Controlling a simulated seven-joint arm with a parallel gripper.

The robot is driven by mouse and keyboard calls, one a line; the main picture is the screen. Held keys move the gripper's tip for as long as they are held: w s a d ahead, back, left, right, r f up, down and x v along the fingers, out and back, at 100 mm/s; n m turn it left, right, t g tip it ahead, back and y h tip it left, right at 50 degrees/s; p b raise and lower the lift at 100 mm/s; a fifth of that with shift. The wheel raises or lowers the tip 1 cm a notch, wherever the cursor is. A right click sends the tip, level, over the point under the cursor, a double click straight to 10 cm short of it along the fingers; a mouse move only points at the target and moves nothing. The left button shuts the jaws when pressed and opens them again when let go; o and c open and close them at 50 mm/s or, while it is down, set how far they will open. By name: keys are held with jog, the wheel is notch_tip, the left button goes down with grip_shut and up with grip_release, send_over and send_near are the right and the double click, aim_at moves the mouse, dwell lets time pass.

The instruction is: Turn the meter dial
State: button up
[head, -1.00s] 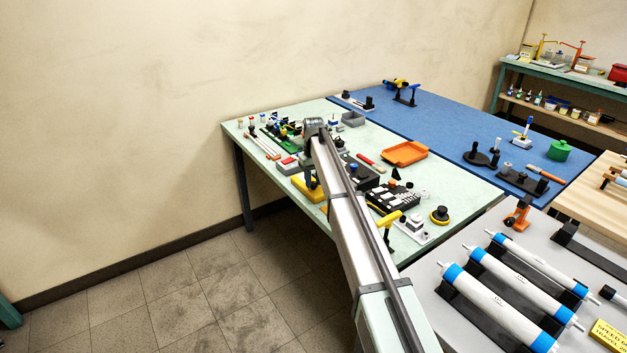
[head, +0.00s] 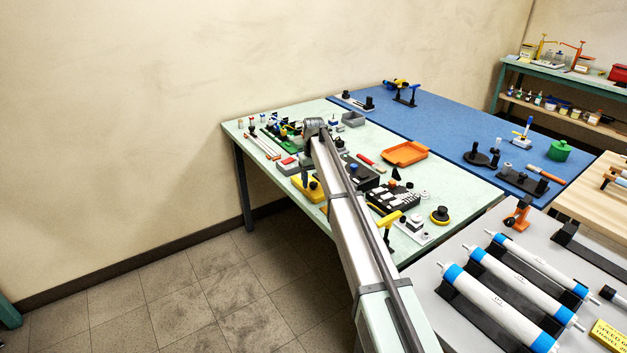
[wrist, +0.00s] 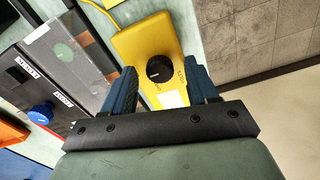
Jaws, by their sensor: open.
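The meter is a yellow box with a round black dial, which carries a pale mark. In the wrist view the yellow meter (wrist: 140,42) lies ahead of my gripper, and its dial (wrist: 159,69) shows between the two fingers. My gripper (wrist: 160,85) is open, with one dark blue finger on each side of the dial. I cannot tell whether the fingers touch it. In the head view the yellow meter (head: 314,192) is partly hidden behind my arm, and its dial is not clearly seen. My gripper (head: 304,178) is small and partly hidden there.
A dark box with a blue knob (wrist: 41,113) stands left of the meter in the wrist view. An orange tray (head: 404,153) and a black block with white parts (head: 394,198) are on the pale green table (head: 450,184). Floor tiles lie beyond the table edge.

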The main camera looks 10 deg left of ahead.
aim_at(313, 183)
notch_tip(313, 183, up, 14)
dwell(0.6)
jog(key=shift+f, duration=0.15)
